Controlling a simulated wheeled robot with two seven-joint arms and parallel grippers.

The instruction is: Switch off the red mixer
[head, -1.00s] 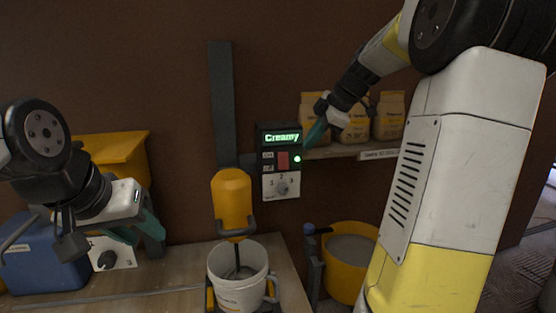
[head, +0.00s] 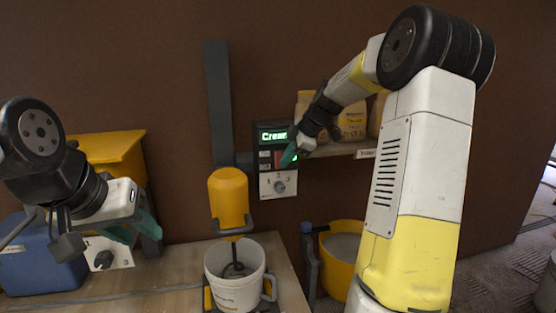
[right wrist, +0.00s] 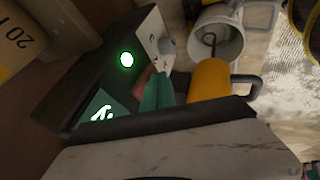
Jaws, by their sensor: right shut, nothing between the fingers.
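The mixer (head: 228,200) is yellow, not red, and hangs on a dark wall post above a white bucket (head: 236,291). Its dark control box (head: 262,125) carries a lit green display, "Creamy" in the earlier view, and a red rocker switch (head: 279,157). The switch also shows partly in the right wrist view (right wrist: 146,78), beside a lit green lamp (right wrist: 126,59). My right gripper (head: 288,158) is shut and empty, its teal tips in front of the switch; I cannot tell whether they touch. My left gripper (head: 140,231) is open and empty at the left.
A white dial plate (head: 267,190) sits below the switch. Paper bags (head: 351,125) stand on a shelf (head: 340,151) right of the box. A yellow bucket (head: 343,226), a blue box (head: 38,262) and a second dial plate (head: 121,250) are lower down.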

